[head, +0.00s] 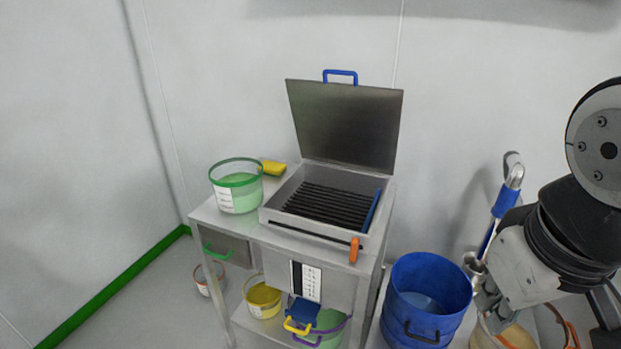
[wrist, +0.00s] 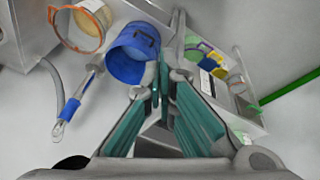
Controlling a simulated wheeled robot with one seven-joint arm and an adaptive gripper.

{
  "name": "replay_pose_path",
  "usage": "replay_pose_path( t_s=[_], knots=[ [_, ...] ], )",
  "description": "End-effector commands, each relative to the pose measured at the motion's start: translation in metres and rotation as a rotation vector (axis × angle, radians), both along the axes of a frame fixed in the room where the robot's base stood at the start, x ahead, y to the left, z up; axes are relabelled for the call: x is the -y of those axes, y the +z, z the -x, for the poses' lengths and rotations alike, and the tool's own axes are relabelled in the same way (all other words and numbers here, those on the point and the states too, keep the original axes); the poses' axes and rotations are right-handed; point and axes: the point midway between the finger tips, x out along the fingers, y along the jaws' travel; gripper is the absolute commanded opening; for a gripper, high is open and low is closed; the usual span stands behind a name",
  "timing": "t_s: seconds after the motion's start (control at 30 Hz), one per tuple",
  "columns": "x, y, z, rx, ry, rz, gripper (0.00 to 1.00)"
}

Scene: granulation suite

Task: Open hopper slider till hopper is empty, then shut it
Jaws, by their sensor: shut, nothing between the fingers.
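The hopper (head: 280,218) is a steel box on a metal stand, its lid (head: 347,125) raised. A dark grate fills its opening, so whatever lies beneath is hidden. An orange handle (head: 354,250) is at its front right. Under the body, a blue piece with a yellow handle (head: 297,327) juts out above a green tub; I cannot tell for certain which is the slider. The yellow handle also shows in the wrist view (wrist: 194,57). My gripper (wrist: 164,88) is shut and empty, apart from the stand, over on its right in the head view.
A green-rimmed tub (head: 236,186) and a yellow item (head: 272,167) stand left of the hopper. A yellow tub (head: 263,298) is on the lower shelf. A blue drum (head: 428,297) stands between the stand and my arm. A blue-handled tool (head: 505,202) leans by the wall.

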Motion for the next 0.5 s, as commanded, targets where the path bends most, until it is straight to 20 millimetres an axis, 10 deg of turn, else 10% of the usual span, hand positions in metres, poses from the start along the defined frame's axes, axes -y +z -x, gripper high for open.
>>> replay_pose_path(
  t_s=[0.5],
  knots=[
    [-0.069,-0.172,-0.140,-0.330,0.878,0.668,0.00]
  ],
)
